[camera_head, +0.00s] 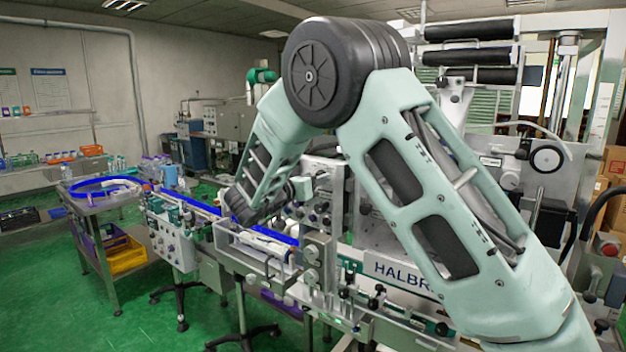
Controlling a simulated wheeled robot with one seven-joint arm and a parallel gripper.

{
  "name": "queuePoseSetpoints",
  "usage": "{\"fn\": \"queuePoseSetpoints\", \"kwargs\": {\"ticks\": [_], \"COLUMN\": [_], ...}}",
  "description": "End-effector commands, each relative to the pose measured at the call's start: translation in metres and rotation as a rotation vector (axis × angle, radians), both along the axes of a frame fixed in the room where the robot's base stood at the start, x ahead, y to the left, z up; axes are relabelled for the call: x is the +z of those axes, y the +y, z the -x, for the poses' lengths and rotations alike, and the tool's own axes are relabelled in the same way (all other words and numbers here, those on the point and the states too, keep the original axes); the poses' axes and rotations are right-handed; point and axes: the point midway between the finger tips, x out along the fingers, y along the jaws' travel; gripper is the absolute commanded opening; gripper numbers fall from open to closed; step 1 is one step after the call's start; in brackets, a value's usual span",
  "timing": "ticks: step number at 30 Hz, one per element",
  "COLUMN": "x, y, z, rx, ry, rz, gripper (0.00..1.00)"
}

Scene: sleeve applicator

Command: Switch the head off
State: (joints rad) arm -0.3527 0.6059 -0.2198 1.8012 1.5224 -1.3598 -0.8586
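The sleeve applicator machine stands across the middle and right, with part of the lettering "HALBR" on a plate (398,272). An upright grey panel with several dark knobs (325,178) stands behind my forearm. A lower control box with several small knobs or buttons (170,240) hangs at the front left of the conveyor. I cannot tell which control is the head's switch or how it is set. My arm rises from the lower right, bends at a large dark elbow and reaches down over the conveyor. My gripper's fingers cannot be made out beyond the dark wrist.
A blue-edged conveyor (196,206) runs under my forearm. A metal side table (95,200) with yellow and purple bins stands at left. A grey tray (257,252) juts from the machine's front. Open green floor (60,300) lies at lower left.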

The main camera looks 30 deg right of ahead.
Motion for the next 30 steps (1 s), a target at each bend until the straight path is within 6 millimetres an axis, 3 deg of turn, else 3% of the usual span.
{"fn": "queuePoseSetpoints", "kwargs": {"ticks": [8,14,30], "x": [0.000,-0.003,-0.003], "y": [0.000,0.016,0.130], "z": [0.000,0.005,0.047], "rx": [0.000,0.002,0.003], "ry": [-0.001,-0.003,-0.003], "rz": [0.000,-0.001,-0.001], "gripper": [0.45,0.45,0.45]}}
